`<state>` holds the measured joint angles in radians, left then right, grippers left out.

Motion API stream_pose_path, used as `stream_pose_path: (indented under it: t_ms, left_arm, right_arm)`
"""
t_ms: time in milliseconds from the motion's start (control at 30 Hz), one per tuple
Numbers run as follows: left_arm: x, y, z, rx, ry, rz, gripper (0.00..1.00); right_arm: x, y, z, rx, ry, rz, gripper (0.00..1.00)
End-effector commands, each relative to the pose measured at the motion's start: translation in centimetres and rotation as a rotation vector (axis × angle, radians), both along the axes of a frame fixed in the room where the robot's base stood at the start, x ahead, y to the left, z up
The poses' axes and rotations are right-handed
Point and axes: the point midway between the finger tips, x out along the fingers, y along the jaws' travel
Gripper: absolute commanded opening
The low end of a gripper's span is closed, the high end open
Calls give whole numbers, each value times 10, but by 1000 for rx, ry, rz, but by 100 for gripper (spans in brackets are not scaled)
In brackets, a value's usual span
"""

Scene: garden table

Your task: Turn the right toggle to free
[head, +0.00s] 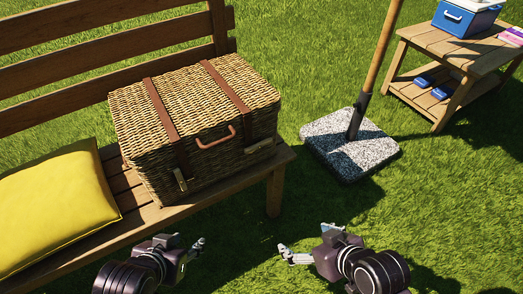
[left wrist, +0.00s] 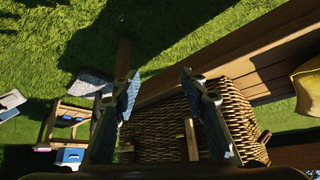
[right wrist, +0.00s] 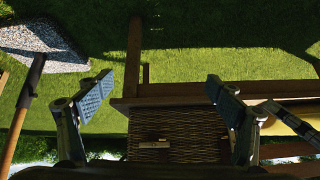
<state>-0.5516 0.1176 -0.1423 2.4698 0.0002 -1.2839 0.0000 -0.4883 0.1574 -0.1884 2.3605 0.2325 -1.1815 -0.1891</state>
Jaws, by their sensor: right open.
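The wicker basket (head: 195,105) sits closed on the bench, with two brown leather straps. The right toggle (head: 258,146), a small pale bar, lies crosswise on the basket's front. It also lies crosswise in the right wrist view (right wrist: 155,144). The left toggle (head: 180,180) stands along its strap; it looks upright in the left wrist view (left wrist: 191,140). My right gripper (head: 306,243) is open and empty, below and right of the basket, apart from it. My left gripper (head: 185,242) is open and empty before the basket's front left. Neither touches a toggle.
A yellow cushion (head: 52,208) lies on the wooden bench (head: 130,232) left of the basket. A stone parasol base (head: 335,150) with a pole stands on the grass at right. A side table (head: 430,45) with a blue cooler (head: 465,18) is behind. Grass in front is clear.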

Motion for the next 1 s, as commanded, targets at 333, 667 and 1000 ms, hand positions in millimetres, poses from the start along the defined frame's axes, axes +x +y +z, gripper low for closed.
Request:
stream_pose_path:
  t_ms: [333,667,1000]
  left_arm:
    - [85,-32,71,-106,-472,-34,40]
    - [109,-44,124,-161,-708,-48,40]
    - [105,-42,113,-148,-655,-44,40]
  right_arm:
    - [109,104,55,349,-586,231,86]
    - [168,69,68,368,-796,53,86]
    - [207,87,70,369,-803,37,86]
